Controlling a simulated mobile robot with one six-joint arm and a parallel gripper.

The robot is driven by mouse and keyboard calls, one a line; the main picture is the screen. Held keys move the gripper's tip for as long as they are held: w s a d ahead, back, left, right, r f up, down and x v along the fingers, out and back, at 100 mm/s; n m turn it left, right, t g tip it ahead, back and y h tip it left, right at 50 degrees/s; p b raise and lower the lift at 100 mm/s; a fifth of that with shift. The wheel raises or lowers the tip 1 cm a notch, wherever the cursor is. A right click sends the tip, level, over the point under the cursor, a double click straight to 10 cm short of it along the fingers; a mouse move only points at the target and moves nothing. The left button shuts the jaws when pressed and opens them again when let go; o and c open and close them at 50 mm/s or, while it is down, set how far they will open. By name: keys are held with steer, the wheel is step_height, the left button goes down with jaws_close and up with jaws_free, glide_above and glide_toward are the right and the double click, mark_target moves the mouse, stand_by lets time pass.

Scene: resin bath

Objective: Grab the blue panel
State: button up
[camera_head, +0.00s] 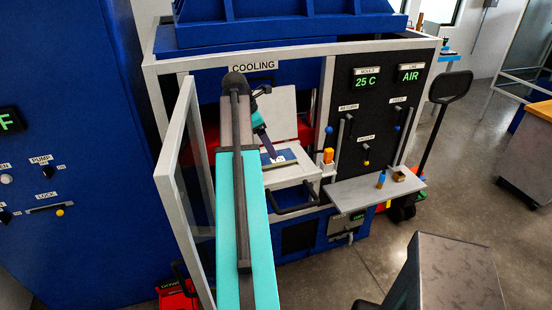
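The blue panel (289,155) lies flat on a pale tray (293,175) inside the open bay of the machine labelled COOLING. It looks small and thin. My arm reaches into the bay from the front. My gripper (273,158) points down at the panel's left part and overlaps it in the picture. The fingertips are too small and dark to tell whether they touch the panel or are open or shut. My gripper hides part of the panel.
A glazed door (178,170) stands open left of my arm. A black handle (294,208) juts out below the tray. Levers and an orange-topped part (328,156) stand to the right, above a grey shelf (373,191) holding a small blue bottle (381,180).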

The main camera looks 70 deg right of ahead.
steer(key=shift+p+x, duration=1.15)
steer(key=shift+x, duration=0.15)
steer(key=shift+p+x, duration=0.4)
steer(key=shift+x, duration=0.9)
steer(key=shift+s, duration=0.1)
steer(key=c, duration=1.2)
steer(key=shift+r, duration=0.2)
steer(key=shift+r+b, duration=1.15)
steer(key=shift+r, duration=0.35)
steer(key=s+a+r+b, duration=0.1)
steer(key=s+a+b, duration=0.4)
steer(key=s, duration=0.9)
steer(key=shift+s+a+r, duration=0.2)
steer(key=shift+a+r, duration=0.15)
steer(key=shift+a, duration=0.7)
